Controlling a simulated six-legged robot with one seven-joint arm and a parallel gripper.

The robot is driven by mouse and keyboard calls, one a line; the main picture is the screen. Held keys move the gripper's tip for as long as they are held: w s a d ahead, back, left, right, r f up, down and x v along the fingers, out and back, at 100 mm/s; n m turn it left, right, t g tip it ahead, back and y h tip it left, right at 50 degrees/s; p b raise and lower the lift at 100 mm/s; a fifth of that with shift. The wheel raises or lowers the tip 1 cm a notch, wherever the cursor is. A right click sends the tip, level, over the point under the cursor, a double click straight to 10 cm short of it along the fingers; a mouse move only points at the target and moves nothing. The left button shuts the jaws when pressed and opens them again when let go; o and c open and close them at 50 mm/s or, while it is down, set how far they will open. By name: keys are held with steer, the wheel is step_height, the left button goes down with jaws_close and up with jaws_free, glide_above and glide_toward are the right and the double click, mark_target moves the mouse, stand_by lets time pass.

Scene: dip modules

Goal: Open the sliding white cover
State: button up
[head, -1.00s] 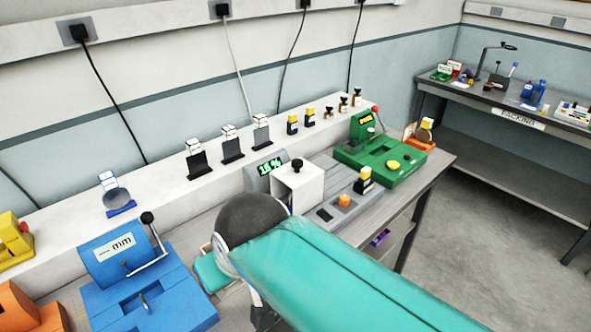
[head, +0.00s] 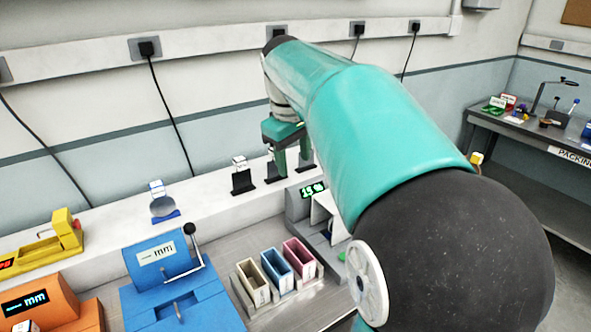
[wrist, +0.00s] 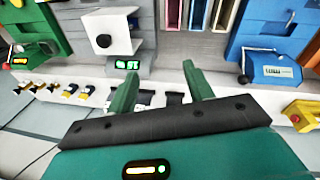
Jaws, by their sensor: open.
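The white cover (wrist: 122,30) with its round black knob (wrist: 103,41) sits on a grey unit with a green-lit display (wrist: 127,65), at the upper left of the wrist view. In the head view, only a strip of the white cover (head: 322,212) shows beside the display (head: 312,190); my arm hides the rest and the knob. My gripper (head: 292,161) is raised near the back shelf, apart from the cover. Its two green fingers are spread and empty, also in the wrist view (wrist: 161,70). I cannot tell how far the cover is slid.
Yellow, blue and pink bins (head: 277,266) stand left of the grey unit. A blue press with a lever (head: 170,275) is further left. Small black stands (head: 242,180) line the white back shelf (head: 205,207). A green device (wrist: 30,35) is at the wrist view's left edge.

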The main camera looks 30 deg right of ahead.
steer(key=w+d+g+y, duration=0.1)
steer(key=w+d+y, duration=0.1)
steer(key=d, duration=1.4)
steer(key=shift+n, duration=0.3)
steer(key=f, duration=1.4)
steer(key=shift+w, duration=0.2)
